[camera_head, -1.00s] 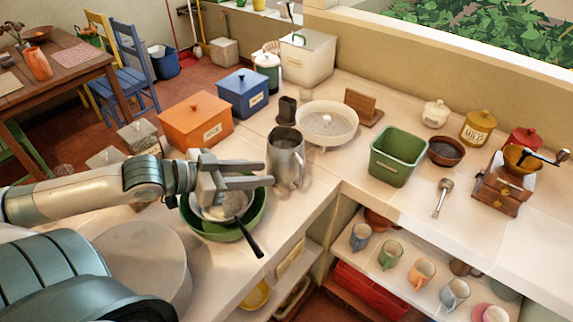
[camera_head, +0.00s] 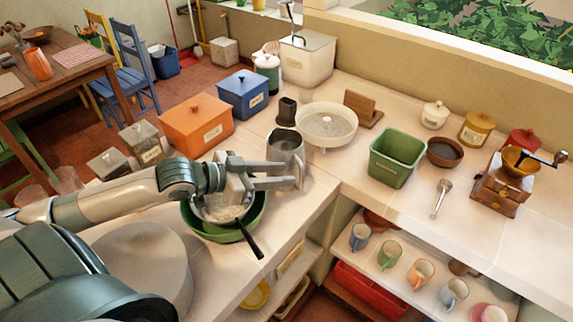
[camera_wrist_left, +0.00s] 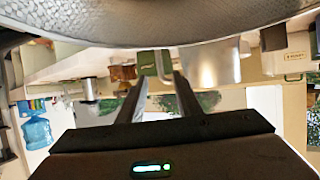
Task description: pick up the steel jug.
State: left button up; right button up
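The steel jug (camera_head: 286,148) stands upright on the counter near its inner corner. In the left wrist view, which looks upside down, a shiny grey shape that appears to be the jug (camera_wrist_left: 213,62) lies right of the fingers. My left gripper (camera_head: 291,174) is open and empty, its fingers pointing right in the head view. The fingers cover the jug's lower part in the head view; the jug appears beside them rather than between them. Whether the nearer finger touches it I cannot tell. My right gripper is not in view.
A dark cup (camera_head: 287,111) and a white round dish (camera_head: 327,122) stand behind the jug. A green bin (camera_head: 396,158) is to the right. The counter's front edge is close by.

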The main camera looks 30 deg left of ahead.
aim_at(289, 165)
pick_arm(q)
jog(key=shift+w, duration=0.1)
dwell(0.3)
jog(key=shift+p+x, duration=1.3)
jog(key=shift+x, duration=1.25)
grip_shut()
jog(key=shift+r, duration=0.2)
